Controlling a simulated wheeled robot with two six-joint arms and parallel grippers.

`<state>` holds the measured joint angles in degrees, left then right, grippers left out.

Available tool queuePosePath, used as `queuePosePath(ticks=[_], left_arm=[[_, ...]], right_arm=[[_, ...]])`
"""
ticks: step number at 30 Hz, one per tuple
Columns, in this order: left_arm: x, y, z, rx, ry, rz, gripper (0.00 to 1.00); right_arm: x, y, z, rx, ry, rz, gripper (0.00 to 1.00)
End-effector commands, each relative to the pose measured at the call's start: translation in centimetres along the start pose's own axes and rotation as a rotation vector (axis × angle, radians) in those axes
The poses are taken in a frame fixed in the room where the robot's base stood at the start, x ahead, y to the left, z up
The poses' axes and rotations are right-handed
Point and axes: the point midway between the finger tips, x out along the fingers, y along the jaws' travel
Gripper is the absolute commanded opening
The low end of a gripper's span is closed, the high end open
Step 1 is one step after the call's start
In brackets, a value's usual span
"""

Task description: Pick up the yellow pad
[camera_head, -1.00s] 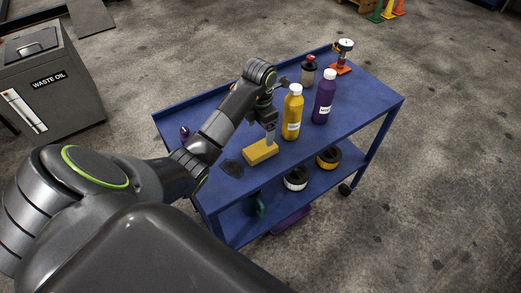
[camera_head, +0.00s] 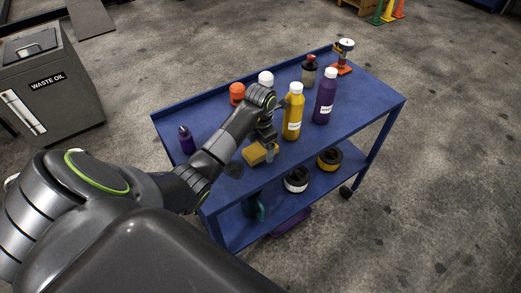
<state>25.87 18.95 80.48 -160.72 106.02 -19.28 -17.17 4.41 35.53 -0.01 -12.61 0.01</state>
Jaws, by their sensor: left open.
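The yellow pad (camera_head: 254,156) lies on the top shelf of the blue cart (camera_head: 350,113), near its front edge. My left gripper (camera_head: 268,151) points down right at the pad, with its fingers low over the pad's right part. The jaws are open; whether they touch the pad cannot be made out. The gripper and wrist hide part of the pad. My right gripper is not in view.
A yellow bottle (camera_head: 292,113) stands close right of the gripper, with a purple bottle (camera_head: 325,97) beyond. Orange-capped (camera_head: 237,93) and white-capped (camera_head: 266,78) items stand behind the arm. A small purple bottle (camera_head: 187,140) is at left.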

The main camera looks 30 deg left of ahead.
Motion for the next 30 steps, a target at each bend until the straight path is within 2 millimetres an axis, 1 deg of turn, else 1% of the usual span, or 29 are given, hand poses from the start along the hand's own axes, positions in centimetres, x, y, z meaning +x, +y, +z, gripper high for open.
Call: queuePosePath(ticks=[1, 9, 12, 18, 22, 25, 28, 30], left_arm=[[0.0, 0.0, 0.0, 0.000, 0.000, 0.000, 0.77], [0.0, 0.0, 0.0, 0.000, 0.000, 0.000, 0.42], [0.0, 0.0, 0.0, 0.000, 0.000, 0.000, 0.32], [-0.1, 0.0, 0.0, 0.000, 0.000, 0.001, 0.31], [-0.9, 0.1, 0.0, 0.000, -0.001, 0.003, 0.31], [-2.5, 0.1, 0.1, 0.001, -0.004, 0.005, 0.31], [-5.1, 0.1, 0.1, 0.002, -0.004, 0.005, 0.31], [-6.7, 0.1, 0.0, 0.000, 0.000, 0.001, 0.31]], right_arm=[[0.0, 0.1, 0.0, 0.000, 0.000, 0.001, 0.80], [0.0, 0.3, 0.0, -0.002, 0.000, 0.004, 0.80], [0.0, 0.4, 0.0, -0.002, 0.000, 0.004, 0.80], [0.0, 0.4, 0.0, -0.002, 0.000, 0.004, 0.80], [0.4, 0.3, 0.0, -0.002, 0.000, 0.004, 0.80], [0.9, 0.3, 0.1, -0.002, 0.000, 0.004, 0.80], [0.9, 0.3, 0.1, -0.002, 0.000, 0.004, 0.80], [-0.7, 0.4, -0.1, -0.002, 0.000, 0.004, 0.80]])
